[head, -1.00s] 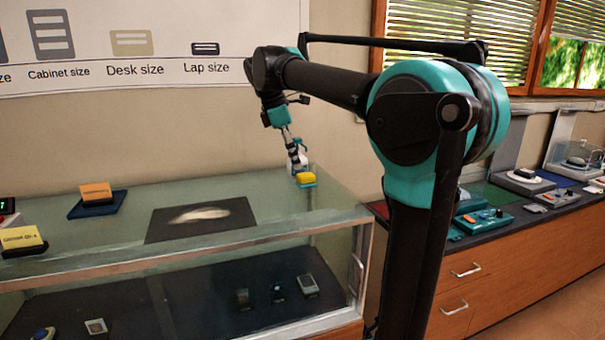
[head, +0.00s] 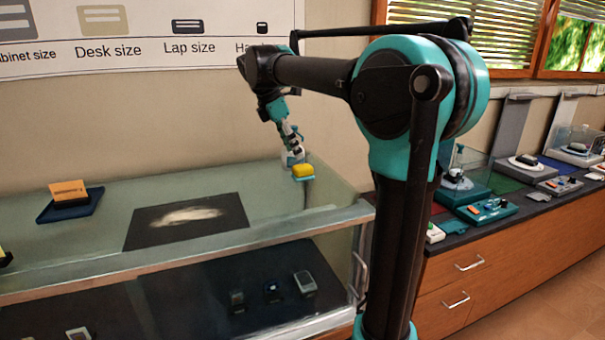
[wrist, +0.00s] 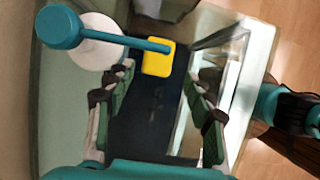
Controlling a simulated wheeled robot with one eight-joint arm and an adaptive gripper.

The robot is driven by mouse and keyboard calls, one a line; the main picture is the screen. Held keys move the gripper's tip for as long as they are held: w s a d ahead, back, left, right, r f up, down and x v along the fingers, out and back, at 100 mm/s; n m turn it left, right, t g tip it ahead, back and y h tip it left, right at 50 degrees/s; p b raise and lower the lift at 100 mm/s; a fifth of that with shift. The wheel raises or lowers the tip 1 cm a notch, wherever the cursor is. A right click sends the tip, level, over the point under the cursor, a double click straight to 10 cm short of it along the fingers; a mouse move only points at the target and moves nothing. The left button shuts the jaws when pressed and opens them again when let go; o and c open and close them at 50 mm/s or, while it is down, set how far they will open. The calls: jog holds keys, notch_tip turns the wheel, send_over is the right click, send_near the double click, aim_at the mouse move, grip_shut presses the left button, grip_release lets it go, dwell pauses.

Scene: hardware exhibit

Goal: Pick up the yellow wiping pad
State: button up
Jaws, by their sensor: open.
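The yellow wiping pad (head: 303,169) shows at the right end of the glass case, with a thin teal piece directly under it. In the wrist view the pad (wrist: 158,57) is a small yellow block just past my fingertips, roughly centred between them. A teal bar with a round knob (wrist: 58,27) reaches over a white disc (wrist: 98,48) to the pad's upper edge. My gripper (wrist: 160,75) is open and empty, its two fingers spread. In the head view my gripper (head: 293,158) is just above and left of the pad; contact cannot be told.
A side counter (head: 480,230) with several devices stands at right. The case top between mat and pad is clear.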

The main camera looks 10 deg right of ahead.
aim_at(304, 166)
jog(key=shift+x, duration=3.9)
jog(key=shift+w+d, duration=0.15)
jog(key=shift+w, duration=0.05)
jog(key=shift+r, duration=0.1)
jog(key=shift+c, duration=0.3)
jog(key=c, duration=0.7)
jog(key=shift+r, duration=0.4)
jog(key=v, duration=0.2)
jog(key=shift+d+r, duration=0.1)
jog(key=shift+r, duration=0.4)
jog(key=s+a, duration=0.1)
jog(key=a, duration=0.4)
jog(key=s+a, duration=0.1)
jog(key=a, duration=0.5)
jog(key=s+a, duration=0.1)
jog(key=a, duration=0.5)
jog(key=shift+s+a, duration=0.1)
jog(key=shift+s, duration=0.1)
